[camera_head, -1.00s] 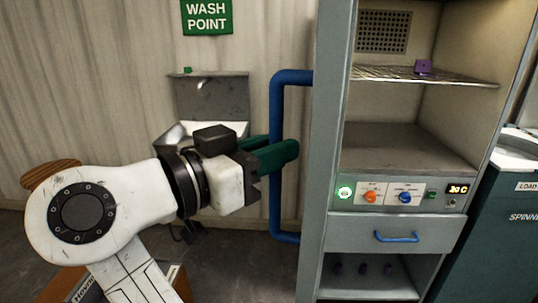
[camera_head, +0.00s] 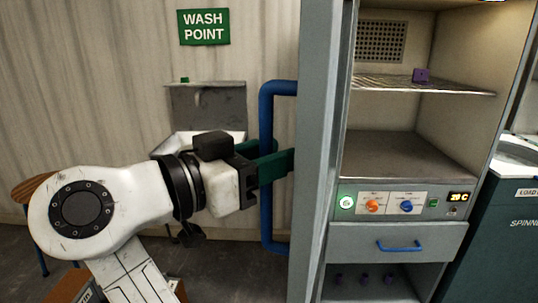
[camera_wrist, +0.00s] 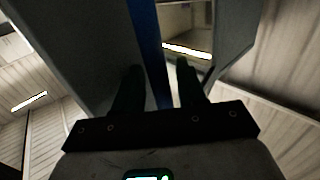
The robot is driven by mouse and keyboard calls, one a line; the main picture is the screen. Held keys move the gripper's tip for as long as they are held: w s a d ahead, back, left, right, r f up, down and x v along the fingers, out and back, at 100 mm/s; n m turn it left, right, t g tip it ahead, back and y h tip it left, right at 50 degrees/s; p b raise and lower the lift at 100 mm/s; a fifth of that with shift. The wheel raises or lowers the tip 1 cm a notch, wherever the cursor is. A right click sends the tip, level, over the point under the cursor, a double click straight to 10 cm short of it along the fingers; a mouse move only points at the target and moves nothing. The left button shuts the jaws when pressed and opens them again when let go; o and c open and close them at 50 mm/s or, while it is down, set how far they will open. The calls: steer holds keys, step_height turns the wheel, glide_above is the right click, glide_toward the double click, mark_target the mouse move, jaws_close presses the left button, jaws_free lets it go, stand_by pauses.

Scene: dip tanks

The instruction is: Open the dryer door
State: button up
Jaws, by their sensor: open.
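The dryer is a tall grey cabinet whose shelves and inside are in plain view. Its grey door (camera_head: 322,130) stands swung out at the cabinet's left side, seen at a steep angle in the head view. A long blue bar handle (camera_head: 266,115) is on the door's left face. My gripper (camera_head: 276,157) is open at mid-height of the handle, with its dark green fingers on either side of the bar. In the wrist view the blue bar (camera_wrist: 148,45) runs between the two fingers (camera_wrist: 155,80). I cannot tell whether either finger touches it.
A wash basin (camera_head: 207,98) under a green WASH POINT sign (camera_head: 203,27) is on the wall behind my arm. A control panel (camera_head: 392,203) and a drawer (camera_head: 395,241) are below the dryer shelves. A dark green spinner (camera_head: 505,230) stands at right.

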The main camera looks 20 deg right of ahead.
steer(key=v, duration=1.1)
steer(key=shift+b, duration=0.35)
steer(key=shift+f, duration=0.1)
